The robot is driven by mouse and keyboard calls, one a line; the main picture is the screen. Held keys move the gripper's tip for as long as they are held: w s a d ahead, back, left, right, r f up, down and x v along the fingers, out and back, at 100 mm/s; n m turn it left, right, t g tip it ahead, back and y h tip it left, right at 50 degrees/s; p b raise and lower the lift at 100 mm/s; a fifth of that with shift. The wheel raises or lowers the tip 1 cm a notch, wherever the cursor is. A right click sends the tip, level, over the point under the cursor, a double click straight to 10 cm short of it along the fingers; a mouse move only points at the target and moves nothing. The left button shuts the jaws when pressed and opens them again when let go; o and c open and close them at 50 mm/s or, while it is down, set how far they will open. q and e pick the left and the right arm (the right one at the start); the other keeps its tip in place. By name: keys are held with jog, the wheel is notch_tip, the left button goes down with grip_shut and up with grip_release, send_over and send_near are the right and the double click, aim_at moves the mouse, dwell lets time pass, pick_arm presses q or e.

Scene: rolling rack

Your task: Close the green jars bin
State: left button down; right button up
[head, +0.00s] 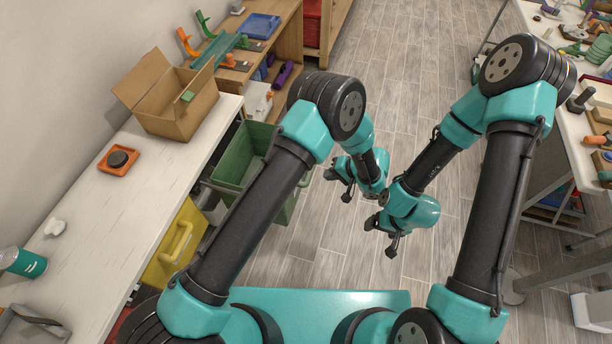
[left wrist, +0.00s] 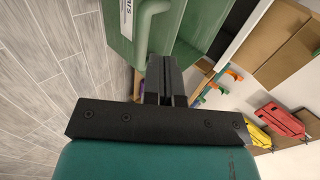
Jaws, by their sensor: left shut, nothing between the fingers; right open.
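The green bin (head: 232,160) is pulled out from under the white counter at the left, and its open top shows in the head view. Its front shows close up in the left wrist view (left wrist: 117,45), with a white label (left wrist: 130,18) partly cut off, ending in "ARS", and a green handle (left wrist: 150,20). My left gripper (head: 338,184) is to the right of the bin's front. Its fingers (left wrist: 166,75) are shut and empty, near the handle; I cannot tell whether they touch it. My right gripper (head: 382,235) is open and empty above the floor.
A yellow bin (head: 172,248) with a handle is under the counter (head: 105,215), nearer me. A cardboard box (head: 175,110) and an orange tray (head: 118,160) stand on the counter. A workbench (head: 572,130) is at the right. The wooden floor (head: 400,90) between is clear.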

pick_arm(q)
jog(key=x, duration=0.4)
jog(key=a+r+x, duration=0.1)
jog(key=x, duration=0.7)
jog(key=shift+w+a+r, duration=0.2)
jog(key=shift+a, duration=0.05)
jog(key=shift+w+a, duration=0.15)
jog(key=shift+a, duration=0.4)
